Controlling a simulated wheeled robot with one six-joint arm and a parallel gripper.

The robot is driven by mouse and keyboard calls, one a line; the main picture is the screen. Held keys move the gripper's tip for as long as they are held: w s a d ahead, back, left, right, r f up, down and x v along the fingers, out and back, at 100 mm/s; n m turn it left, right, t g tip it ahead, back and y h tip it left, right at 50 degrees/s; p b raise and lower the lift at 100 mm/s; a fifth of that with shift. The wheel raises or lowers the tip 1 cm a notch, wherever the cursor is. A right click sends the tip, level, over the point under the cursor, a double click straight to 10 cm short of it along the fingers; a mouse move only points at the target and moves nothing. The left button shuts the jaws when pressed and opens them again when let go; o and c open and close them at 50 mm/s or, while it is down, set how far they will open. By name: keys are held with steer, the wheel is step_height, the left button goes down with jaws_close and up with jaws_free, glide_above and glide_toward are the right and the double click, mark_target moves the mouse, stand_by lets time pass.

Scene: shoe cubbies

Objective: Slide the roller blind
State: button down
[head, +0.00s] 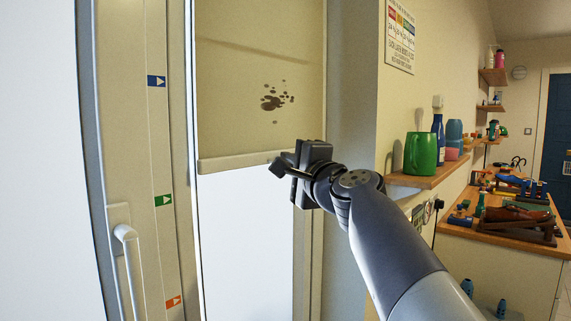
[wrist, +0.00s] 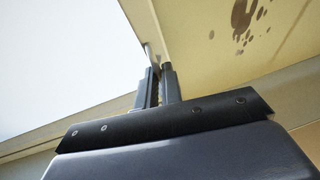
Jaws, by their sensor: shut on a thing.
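The roller blind (head: 245,60) is a beige sheet with dark brown blotches, pulled partway down over a bright window. Its pale bottom bar (head: 235,161) hangs between the heights of the blue and green markers in the head view. My gripper (head: 284,166) is at the right part of this bar and shut on it. In the wrist view, the fingers of my gripper (wrist: 158,68) close at the lower edge of the blind (wrist: 215,45). The fingers hide the gripped part of the bar.
The frame left of the blind carries blue (head: 156,81), green (head: 163,200) and orange (head: 173,302) arrow markers. A white handle (head: 127,250) stands out at lower left. A wooden shelf (head: 430,178) with a green mug (head: 421,153) is right of my arm. A cluttered counter (head: 480,236) stands beyond.

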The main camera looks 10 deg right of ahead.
step_height(320, 180, down, 23)
steer(key=b, duration=2.1)
steer(key=shift+r, duration=0.15)
steer(key=c, duration=1.6)
jaws_free()
steer(key=shift+o, duration=0.2)
